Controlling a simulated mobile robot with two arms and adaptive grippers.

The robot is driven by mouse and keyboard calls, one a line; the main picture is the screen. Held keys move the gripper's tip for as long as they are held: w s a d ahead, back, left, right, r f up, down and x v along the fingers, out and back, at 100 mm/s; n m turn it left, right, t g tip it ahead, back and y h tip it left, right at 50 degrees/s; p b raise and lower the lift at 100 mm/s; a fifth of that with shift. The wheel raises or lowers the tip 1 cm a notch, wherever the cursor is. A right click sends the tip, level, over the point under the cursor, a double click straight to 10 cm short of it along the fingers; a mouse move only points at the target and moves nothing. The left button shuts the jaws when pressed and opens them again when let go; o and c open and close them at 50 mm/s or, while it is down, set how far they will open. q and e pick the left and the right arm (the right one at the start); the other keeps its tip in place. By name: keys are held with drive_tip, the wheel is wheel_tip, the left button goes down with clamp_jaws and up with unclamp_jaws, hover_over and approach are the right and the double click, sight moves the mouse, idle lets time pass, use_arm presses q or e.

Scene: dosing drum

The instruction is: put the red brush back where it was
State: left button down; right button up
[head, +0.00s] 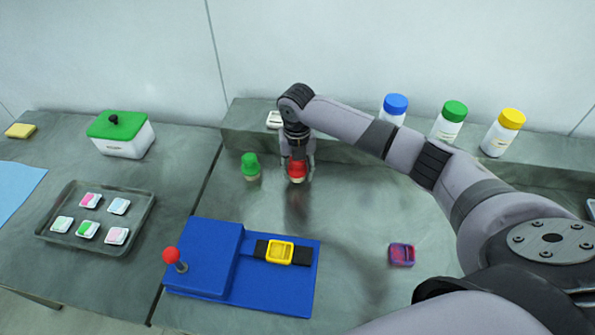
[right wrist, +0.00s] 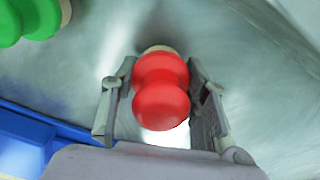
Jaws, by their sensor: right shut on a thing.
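The red brush (head: 296,171) has a rounded red handle and a pale base. My right gripper (head: 297,160) is shut on it and points down at the back of the grey table. In the right wrist view the red brush (right wrist: 160,88) sits between the two fingers of the right gripper (right wrist: 162,115). I cannot tell whether its base touches the table. A green brush (head: 251,166) stands upright just left of it, and its green handle also shows in the right wrist view (right wrist: 30,18). My left gripper is not in view.
A blue fixture (head: 205,258) with a red-knobbed lever (head: 172,256) and a yellow frame (head: 279,252) stands in front. A purple-red piece (head: 402,255) lies to the right. Bottles with blue, green and yellow caps (head: 448,122) stand on the back ledge. A tray (head: 62,241) is at left.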

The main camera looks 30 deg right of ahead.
drive_tip(key=shift+f, duration=0.85)
drive_tip(key=shift+f, duration=0.15)
drive_tip(key=o, duration=1.1)
wheel_tip(320, 180, up, 12)
drive_tip(key=shift+r+b, duration=0.2)
drive_tip(key=shift+b, duration=0.65)
drive_tip(key=shift+f, duration=0.1)
